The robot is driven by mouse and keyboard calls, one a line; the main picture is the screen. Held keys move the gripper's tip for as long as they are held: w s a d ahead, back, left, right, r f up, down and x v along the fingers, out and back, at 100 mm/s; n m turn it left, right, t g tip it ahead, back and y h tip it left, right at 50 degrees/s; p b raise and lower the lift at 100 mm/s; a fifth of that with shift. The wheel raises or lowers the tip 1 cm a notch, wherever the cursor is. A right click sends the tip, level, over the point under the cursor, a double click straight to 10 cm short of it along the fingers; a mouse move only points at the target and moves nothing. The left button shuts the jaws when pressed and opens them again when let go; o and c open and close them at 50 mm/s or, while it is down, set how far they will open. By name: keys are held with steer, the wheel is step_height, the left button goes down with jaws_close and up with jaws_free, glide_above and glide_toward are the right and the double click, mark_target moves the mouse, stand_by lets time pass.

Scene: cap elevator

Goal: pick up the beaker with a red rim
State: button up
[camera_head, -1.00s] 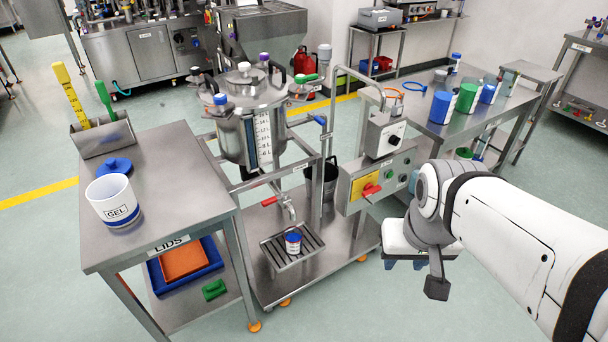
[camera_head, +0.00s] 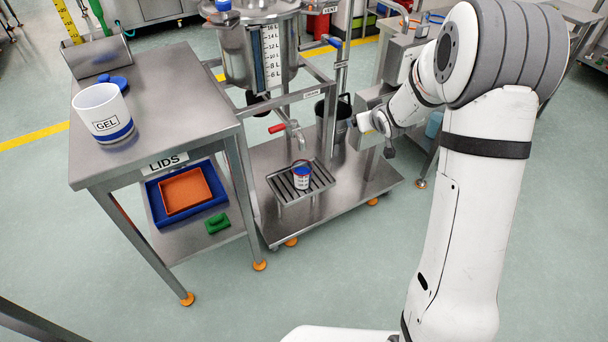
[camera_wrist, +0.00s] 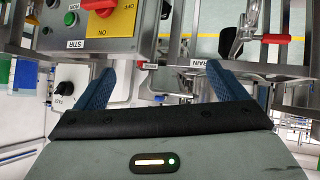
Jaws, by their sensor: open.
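The small beaker (camera_head: 302,176) stands upright on the slotted drip tray (camera_head: 318,190), below the tap with the red handle. It is pale with dark print; its rim looks red and blue shows inside. My gripper (camera_head: 362,124) is right of the tap, higher than the beaker and apart from it. In the wrist view my gripper (camera_wrist: 160,80) has its two blue fingers spread wide with nothing between them. The beaker does not show in the wrist view.
The steel tank (camera_head: 240,45) on its frame stands behind the tray. The table (camera_head: 165,110) at left holds a white GEL container (camera_head: 102,112). The control box (camera_wrist: 92,25) with a red-yellow switch is close to my gripper. Open floor lies in front.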

steer(key=w+a+f+n+t+y+b, duration=0.1)
steer(key=w+a+f+y+b, duration=0.25)
steer(key=f, duration=0.75)
steer(key=n+y+b, duration=0.4)
steer(key=y+b, duration=0.3)
steer(key=y, duration=0.1)
glide_toward(309, 181)
steer(key=x, duration=0.4)
steer(key=shift+w+a+r, duration=0.1)
steer(key=shift+w+r, duration=0.05)
steer(key=shift+r, duration=0.05)
steer(key=shift+a+f, duration=0.15)
steer(key=shift+a, duration=0.1)
steer(key=b+x, duration=0.2)
steer(key=x, duration=0.4)
steer(key=shift+w+a+f, duration=0.15)
steer(key=shift+w+f, duration=0.05)
steer(key=shift+w+a+r, duration=0.1)
steer(key=shift+w+a, duration=0.15)
steer(key=shift+a, duration=0.05)
